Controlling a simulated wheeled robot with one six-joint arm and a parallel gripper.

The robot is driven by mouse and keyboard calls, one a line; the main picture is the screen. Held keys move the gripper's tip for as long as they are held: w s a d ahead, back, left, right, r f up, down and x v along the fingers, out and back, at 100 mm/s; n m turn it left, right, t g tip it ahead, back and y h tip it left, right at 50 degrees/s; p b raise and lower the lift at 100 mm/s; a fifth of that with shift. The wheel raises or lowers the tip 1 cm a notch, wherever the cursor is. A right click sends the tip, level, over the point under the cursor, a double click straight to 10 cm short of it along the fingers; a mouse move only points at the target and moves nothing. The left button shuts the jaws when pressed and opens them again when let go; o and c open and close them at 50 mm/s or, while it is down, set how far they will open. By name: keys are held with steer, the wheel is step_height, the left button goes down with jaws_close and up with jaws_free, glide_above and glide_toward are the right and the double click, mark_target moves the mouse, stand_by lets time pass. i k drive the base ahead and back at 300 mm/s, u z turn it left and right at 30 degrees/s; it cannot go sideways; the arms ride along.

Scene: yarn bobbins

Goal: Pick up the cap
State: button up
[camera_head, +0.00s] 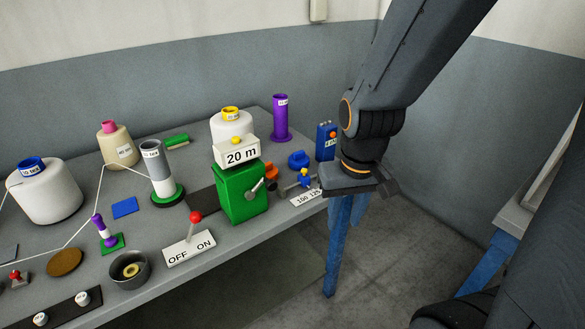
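No object in view can be told for sure as the cap. Possible small pieces are a round blue piece (299,159) right of the green box and small white labelled cylinders (82,298) on a dark strip at the front left. My gripper (372,188) hangs at the end of my arm, beyond the bench's right edge and apart from everything on it.
The grey bench (230,268) is crowded. A green box (240,193) with a "20 m" sign, an OFF/ON lever (195,228), a grey bowl (130,270), yarn cones (48,195) and a purple bobbin (281,120) stand on it. Floor (400,250) is clear right of the bench.

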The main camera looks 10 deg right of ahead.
mark_target(272, 171)
steer(key=z, duration=1.45)
steer(key=i, duration=0.95)
steer(key=u, duration=3.15)
steer(key=i, duration=0.5)
